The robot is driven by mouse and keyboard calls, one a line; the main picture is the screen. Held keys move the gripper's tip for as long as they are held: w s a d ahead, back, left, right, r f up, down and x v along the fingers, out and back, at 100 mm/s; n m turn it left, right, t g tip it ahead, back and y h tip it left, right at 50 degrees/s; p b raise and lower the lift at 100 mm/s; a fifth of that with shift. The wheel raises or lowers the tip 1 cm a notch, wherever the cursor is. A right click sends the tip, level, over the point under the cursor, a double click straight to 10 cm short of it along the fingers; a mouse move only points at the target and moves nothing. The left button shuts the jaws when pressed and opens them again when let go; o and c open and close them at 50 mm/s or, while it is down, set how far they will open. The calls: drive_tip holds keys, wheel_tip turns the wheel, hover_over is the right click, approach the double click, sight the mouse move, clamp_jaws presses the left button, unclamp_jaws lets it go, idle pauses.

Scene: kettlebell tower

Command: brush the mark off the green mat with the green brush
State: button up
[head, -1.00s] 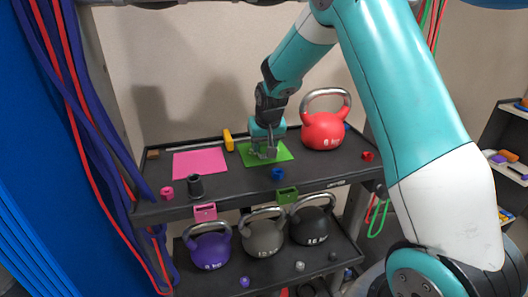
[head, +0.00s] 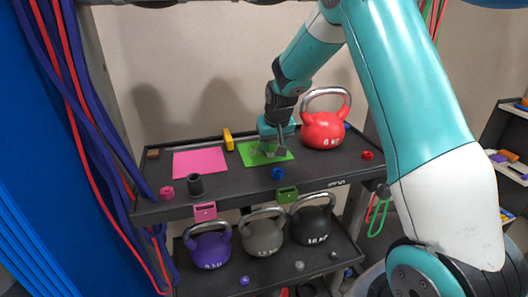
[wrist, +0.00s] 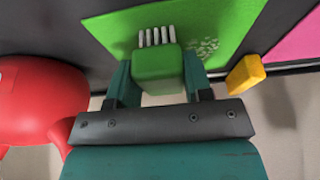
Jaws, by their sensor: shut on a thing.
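The green mat (head: 250,157) lies on the top shelf, and it fills much of the upper wrist view (wrist: 225,20). The mark (wrist: 203,47) is a patch of pale speckles on the mat, to the right of the brush in the wrist view. The green brush (wrist: 158,67) has white bristles that point at the mat. My gripper (wrist: 157,80) is shut on the brush, one finger on each side of it. In the head view my gripper (head: 276,150) is over the right part of the mat. I cannot tell whether the bristles touch the mat.
A red kettlebell (head: 322,131) stands close to the right of the mat. A yellow block (head: 228,140) is behind its left edge, and a pink mat (head: 199,163) lies to the left. More kettlebells stand on the lower shelf.

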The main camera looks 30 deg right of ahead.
drive_tip(key=shift+s+d, duration=0.1)
drive_tip(key=shift+d, duration=0.15)
drive_tip(key=shift+w+a+f, duration=0.1)
drive_tip(key=shift+w+a, duration=0.1)
drive_tip(key=shift+a, duration=0.5)
drive_tip(key=shift+w+a+r, duration=0.1)
drive_tip(key=shift+w+a, duration=0.1)
drive_tip(key=shift+a, duration=0.55)
drive_tip(key=shift+w+a+f, duration=0.1)
drive_tip(key=shift+w+a, duration=0.1)
drive_tip(key=shift+a, duration=0.5)
drive_tip(key=shift+s+d, duration=0.25)
drive_tip(key=shift+d, duration=0.45)
drive_tip(key=shift+s+d, duration=0.2)
drive_tip(key=shift+d, duration=0.5)
drive_tip(key=shift+s+d, duration=0.25)
drive_tip(key=shift+d, duration=0.45)
